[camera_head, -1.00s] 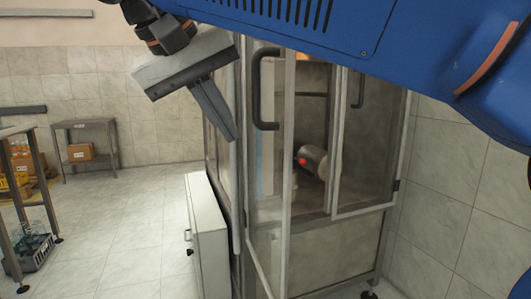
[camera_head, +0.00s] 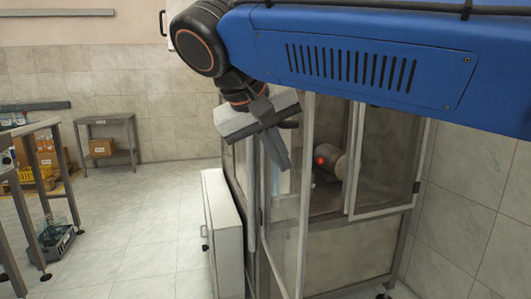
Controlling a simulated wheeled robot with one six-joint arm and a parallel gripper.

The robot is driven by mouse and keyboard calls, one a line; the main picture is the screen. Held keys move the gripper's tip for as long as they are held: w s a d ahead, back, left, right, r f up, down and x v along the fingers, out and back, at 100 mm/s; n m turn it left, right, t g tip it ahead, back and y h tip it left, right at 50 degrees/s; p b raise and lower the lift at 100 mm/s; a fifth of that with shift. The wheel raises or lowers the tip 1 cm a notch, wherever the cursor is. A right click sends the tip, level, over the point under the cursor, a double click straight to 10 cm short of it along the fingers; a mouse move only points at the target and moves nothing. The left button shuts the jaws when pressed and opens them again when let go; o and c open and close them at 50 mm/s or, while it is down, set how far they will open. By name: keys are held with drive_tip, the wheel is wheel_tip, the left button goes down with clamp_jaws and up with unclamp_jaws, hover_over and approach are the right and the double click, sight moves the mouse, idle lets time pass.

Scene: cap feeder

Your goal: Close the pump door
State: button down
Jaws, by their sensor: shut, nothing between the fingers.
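The open pump door (camera_head: 303,195) is a glazed panel with a pale metal frame. It stands swung out toward me from the glass cabinet (camera_head: 355,240), leaving an opening beside it. Inside sits a cylindrical metal pump part (camera_head: 342,165) with a red spot. My gripper (camera_head: 283,166) is shut and empty, its fingers pointing down in front of the upper part of the door. The gripper and arm hide most of the door's dark handle. I cannot tell whether the fingers touch the door.
A second glazed panel (camera_head: 386,165) stands on the cabinet's right. A low white box (camera_head: 222,230) stands left of the door. A side table (camera_head: 108,122) with a carton is at the back left.

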sight(299, 161)
drive_tip(key=shift+w+d, duration=0.1)
drive_tip(key=shift+d, duration=0.4)
drive_tip(key=shift+d, duration=0.15)
drive_tip(key=shift+w+d+n, duration=0.15)
drive_tip(key=shift+d+n, duration=0.15)
drive_tip(key=shift+d, duration=0.55)
drive_tip(key=w+d+n+t+y, duration=0.1)
drive_tip(key=w+d+n+y, duration=0.25)
drive_tip(key=w+d, duration=0.45)
drive_tip(key=w+d+n+t+y, duration=0.15)
drive_tip(key=w+d+n, duration=0.25)
drive_tip(key=d, duration=0.8)
drive_tip(key=w+d+n+g+y, duration=0.1)
drive_tip(key=w+d+n, duration=0.3)
drive_tip(key=w, duration=0.9)
drive_tip(key=w+d+n+g+y, duration=0.2)
drive_tip(key=w+d+n+y, duration=0.2)
drive_tip(key=w, duration=0.9)
drive_tip(key=shift+w+n, duration=0.2)
drive_tip(key=shift+n, duration=0.35)
drive_tip(key=shift+d+g, duration=0.1)
drive_tip(key=shift+g, duration=0.15)
